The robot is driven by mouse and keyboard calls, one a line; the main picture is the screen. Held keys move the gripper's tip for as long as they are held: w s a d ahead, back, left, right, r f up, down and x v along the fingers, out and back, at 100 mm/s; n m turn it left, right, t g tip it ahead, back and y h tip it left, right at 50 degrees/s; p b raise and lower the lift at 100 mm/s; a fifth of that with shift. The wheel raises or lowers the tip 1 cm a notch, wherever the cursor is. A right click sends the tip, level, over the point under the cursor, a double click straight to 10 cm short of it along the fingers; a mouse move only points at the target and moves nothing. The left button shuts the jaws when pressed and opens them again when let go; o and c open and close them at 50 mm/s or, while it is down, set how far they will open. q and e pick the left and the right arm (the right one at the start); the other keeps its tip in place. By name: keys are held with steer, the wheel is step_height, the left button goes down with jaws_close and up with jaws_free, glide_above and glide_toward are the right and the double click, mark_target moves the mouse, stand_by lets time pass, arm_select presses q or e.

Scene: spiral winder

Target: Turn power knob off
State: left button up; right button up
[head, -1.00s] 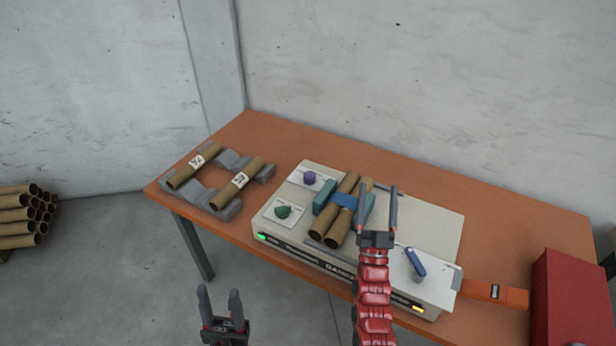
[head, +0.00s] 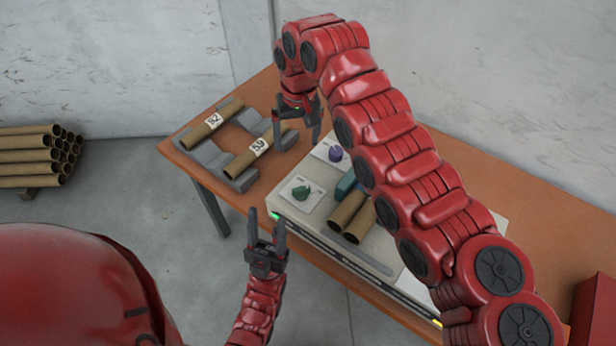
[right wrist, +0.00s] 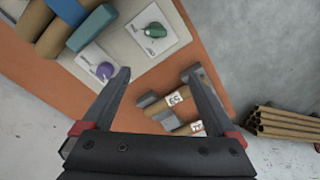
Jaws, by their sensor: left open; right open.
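The pale machine (head: 355,257) on the table carries a purple knob (head: 335,153) and a green knob (head: 301,192), each on a white plate. The knob labels are too small to read. Both knobs also show in the right wrist view, purple (right wrist: 105,71) and green (right wrist: 155,30). My right gripper (head: 297,137) is open and empty, pointing down left of the purple knob, near the tube rack. In its wrist view the purple knob is just outside the left finger. My left gripper (head: 266,212) is open and empty, left of the machine's front. My right arm hides the blue knob.
Two labelled tubes (head: 213,124) lie on a grey rack (head: 208,156) at the table's left. Brown tubes (head: 350,213) lie on the machine beside a teal block (head: 345,185). A tube stack (head: 35,155) stands left. A red box (head: 597,310) is at the right.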

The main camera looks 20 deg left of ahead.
mark_target(301, 189)
steer(key=shift+h, duration=0.4)
steer(key=f+p, duration=0.1)
steer(key=f, duration=0.4)
steer(key=s+d+f+p, duration=0.1)
steer(key=f, duration=0.4)
steer(key=f+p, duration=0.2)
steer(key=f, duration=0.3)
steer(key=shift+s+d, duration=0.15)
steer(key=shift+s, duration=0.1)
steer(key=shift+f, duration=0.75)
steer(key=c, duration=1.4)
